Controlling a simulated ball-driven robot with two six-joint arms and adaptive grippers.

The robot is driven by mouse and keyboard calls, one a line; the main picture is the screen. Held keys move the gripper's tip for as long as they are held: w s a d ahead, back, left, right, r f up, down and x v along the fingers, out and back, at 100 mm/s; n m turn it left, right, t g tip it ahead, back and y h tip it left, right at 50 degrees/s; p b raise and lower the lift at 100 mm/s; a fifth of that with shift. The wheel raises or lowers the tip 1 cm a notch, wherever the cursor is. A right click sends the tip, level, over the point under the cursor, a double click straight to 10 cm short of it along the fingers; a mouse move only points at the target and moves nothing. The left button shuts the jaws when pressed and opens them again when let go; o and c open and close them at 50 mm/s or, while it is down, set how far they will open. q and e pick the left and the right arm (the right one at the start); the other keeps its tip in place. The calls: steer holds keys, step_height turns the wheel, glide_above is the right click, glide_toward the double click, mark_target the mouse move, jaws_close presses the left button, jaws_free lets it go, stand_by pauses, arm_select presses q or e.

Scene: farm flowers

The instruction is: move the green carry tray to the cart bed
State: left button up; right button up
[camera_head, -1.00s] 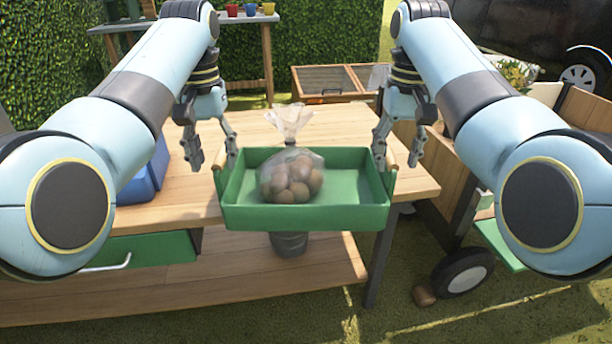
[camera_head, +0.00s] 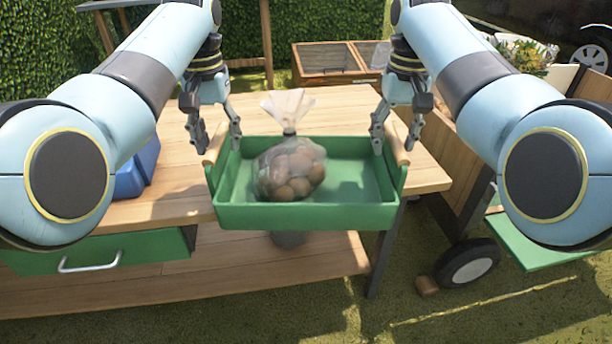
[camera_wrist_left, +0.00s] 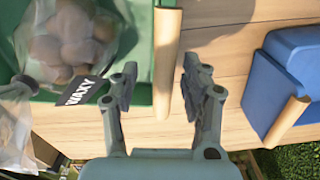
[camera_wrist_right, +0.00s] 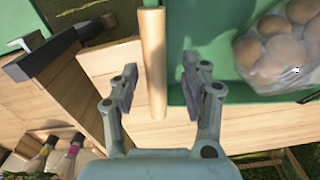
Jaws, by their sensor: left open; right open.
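The green carry tray (camera_head: 305,216) is at the front edge of the wooden table, with its front side overlapping that edge in the head view. It holds a clear bag of potatoes (camera_head: 288,170), tied at the neck. My left gripper (camera_head: 217,135) is open, with its fingers either side of the tray's left wooden handle (camera_wrist_left: 167,60). My right gripper (camera_head: 396,135) is open, its fingers either side of the right wooden handle (camera_wrist_right: 152,65). Neither gripper is closed on a handle. The cart (camera_head: 462,170) stands to the right; its bed is mostly hidden by my right arm.
The wooden table (camera_head: 190,190) carries a blue box (camera_head: 135,172) at left and has a green drawer (camera_head: 95,255) below. The cart's wheel (camera_head: 468,265) and a green panel (camera_head: 540,250) are at right. Flowers (camera_head: 525,55) and a wooden frame box (camera_head: 330,62) stand behind.

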mark_target(388, 168)
arm_select(q)
step_height(388, 168, down, 7)
steer(key=shift+f, duration=0.2)
arm_select(e)
step_height(388, 168, down, 7)
steer(key=shift+f, duration=0.2)
arm_select(q)
jaws_close()
arm_select(e)
jaws_close()
